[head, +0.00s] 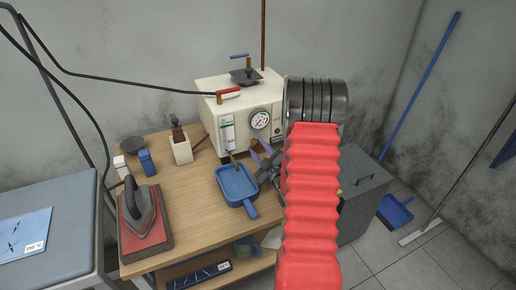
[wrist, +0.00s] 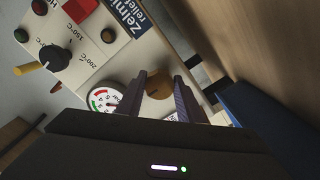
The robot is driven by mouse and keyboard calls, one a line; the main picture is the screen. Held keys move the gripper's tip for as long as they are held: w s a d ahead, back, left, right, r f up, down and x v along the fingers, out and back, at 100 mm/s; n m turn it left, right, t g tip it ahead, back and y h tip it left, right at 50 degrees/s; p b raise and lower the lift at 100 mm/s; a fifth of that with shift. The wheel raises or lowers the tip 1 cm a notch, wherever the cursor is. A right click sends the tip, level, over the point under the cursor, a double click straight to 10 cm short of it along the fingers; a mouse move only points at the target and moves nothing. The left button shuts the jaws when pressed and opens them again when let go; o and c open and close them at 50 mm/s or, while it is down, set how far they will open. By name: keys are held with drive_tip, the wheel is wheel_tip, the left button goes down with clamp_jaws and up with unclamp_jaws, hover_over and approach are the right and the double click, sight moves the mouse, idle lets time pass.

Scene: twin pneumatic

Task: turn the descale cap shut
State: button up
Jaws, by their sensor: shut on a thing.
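The descale cap, a round brown-brass knob, shows in the wrist view (wrist: 156,84) on the lower front of the cream boiler (head: 235,125). My gripper (head: 264,157) reaches to the boiler front below the pressure gauge (head: 260,120). In the wrist view my two dark purple-grey fingers (wrist: 161,82) stand on either side of the cap, and my gripper is shut on it. The cap is partly covered by the fingers. In the head view the cap is hard to make out behind my gripper. How far the cap is turned cannot be told.
A blue dustpan-like scoop (head: 237,184) lies on the wooden bench close to my gripper. An iron (head: 142,215) stands on a red pad at left. A red-handled valve (head: 228,95) and black hose are above. A grey cabinet (head: 362,200) stands right.

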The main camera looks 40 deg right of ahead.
drive_tip(key=shift+s+f, duration=0.1)
drive_tip(key=shift+f, duration=0.2)
drive_tip(key=o, duration=1.1)
drive_tip(key=shift+r, duration=0.15)
drive_tip(key=shift+c, duration=0.2)
drive_tip(key=v, duration=1.3)
drive_tip(key=shift+s+a, duration=0.15)
drive_tip(key=shift+s, duration=0.15)
drive_tip(key=shift+a+r, duration=0.1)
